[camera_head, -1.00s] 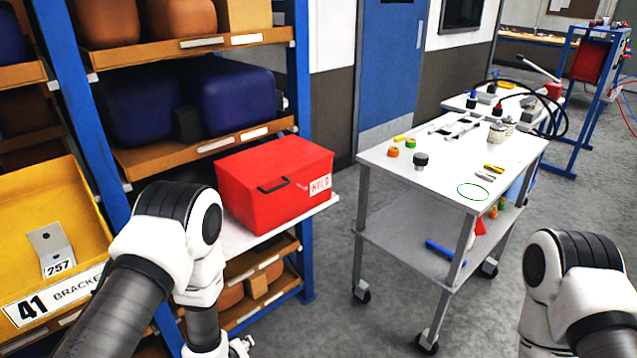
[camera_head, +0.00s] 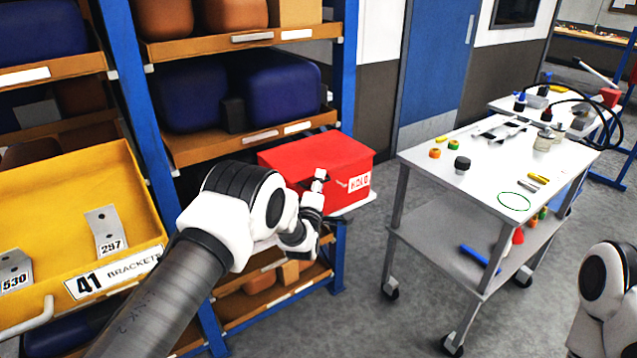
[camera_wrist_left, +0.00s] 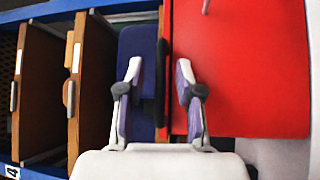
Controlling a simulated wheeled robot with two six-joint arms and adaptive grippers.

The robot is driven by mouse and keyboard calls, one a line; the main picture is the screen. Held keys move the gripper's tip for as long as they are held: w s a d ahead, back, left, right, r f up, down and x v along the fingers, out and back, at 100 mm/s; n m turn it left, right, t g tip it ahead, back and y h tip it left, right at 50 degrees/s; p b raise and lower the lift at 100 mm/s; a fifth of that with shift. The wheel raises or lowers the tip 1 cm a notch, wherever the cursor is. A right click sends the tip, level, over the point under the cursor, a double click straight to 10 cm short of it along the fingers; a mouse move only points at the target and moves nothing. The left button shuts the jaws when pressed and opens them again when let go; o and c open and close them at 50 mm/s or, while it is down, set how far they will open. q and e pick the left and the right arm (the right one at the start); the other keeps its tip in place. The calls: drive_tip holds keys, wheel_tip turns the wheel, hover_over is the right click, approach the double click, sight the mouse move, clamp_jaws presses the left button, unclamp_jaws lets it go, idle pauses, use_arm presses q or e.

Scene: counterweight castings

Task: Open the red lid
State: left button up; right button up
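A red box with a red lid (camera_head: 315,152) and a white HOLD label (camera_head: 358,183) sits on a light shelf board. The red surface also fills the right of the left wrist view (camera_wrist_left: 245,70). My left gripper (camera_head: 318,180) is in front of the box and hides part of its front and handle. In the left wrist view its two fingers (camera_wrist_left: 158,75) are apart, with a dark upright bar (camera_wrist_left: 161,75), apparently the box's handle, showing between them. I cannot tell whether they touch it. The lid looks closed. My right gripper is out of view; only its arm shows.
A blue-framed rack (camera_head: 345,75) with bins surrounds the box on the left and above. A yellow bracket bin (camera_head: 60,215) is at the left. A white cart (camera_head: 440,170) with small parts stands right, with open floor between.

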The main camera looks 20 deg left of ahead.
use_arm(q)
clamp_jaws()
